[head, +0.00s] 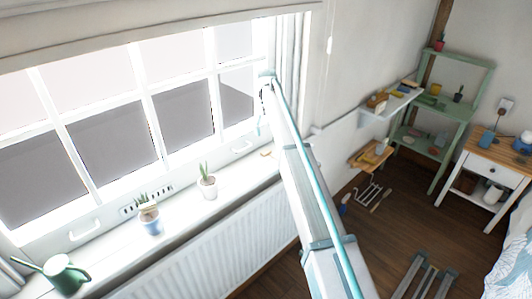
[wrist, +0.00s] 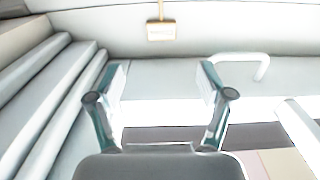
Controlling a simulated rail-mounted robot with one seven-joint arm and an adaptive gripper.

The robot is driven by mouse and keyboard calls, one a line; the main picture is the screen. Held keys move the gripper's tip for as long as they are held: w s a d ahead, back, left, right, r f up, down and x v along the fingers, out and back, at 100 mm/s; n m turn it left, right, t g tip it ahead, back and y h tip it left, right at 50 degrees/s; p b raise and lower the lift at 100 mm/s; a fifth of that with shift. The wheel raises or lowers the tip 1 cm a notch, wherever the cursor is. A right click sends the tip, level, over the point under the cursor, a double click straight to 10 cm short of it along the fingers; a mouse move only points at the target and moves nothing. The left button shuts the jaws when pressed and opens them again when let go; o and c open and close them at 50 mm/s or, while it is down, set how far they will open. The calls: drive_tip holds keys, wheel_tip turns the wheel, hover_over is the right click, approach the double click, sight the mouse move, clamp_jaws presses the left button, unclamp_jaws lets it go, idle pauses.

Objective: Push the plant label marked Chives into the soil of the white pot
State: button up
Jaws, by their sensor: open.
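The white pot (head: 208,190) stands upright on the windowsill with a small green plant in it; its soil is too small to make out. A small tan label (wrist: 161,31) with a thin stem lies on the white sill, near the top of the wrist view. It seems to be the small tan piece (head: 266,153) right of the white pot in the head view. No lettering can be read on it. My gripper (wrist: 163,72) is open and empty, with the label beyond its fingertips. In the head view my gripper (head: 258,128) hangs by the window, above the sill.
A blue pot (head: 152,224) with a plant and a green watering can (head: 66,275) stand farther left on the sill (head: 180,208). A window handle (wrist: 262,66) is right of my fingers in the wrist view. Shelves (head: 440,100) and a bedside table (head: 490,165) are at right.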

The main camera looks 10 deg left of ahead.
drive_tip(key=p, duration=0.2)
hover_over(266, 151)
drive_tip(key=f, duration=0.5)
drive_tip(key=shift+a+f, duration=0.25)
drive_tip(key=shift+d+f, duration=0.15)
drive_tip(key=shift+f, duration=0.35)
wheel_tip(266, 151, down, 4)
drive_tip(key=shift+s+d+f+p, duration=0.1)
drive_tip(key=shift+s+p, duration=0.05)
drive_tip(key=shift+p, duration=0.8)
drive_tip(key=c, duration=0.8)
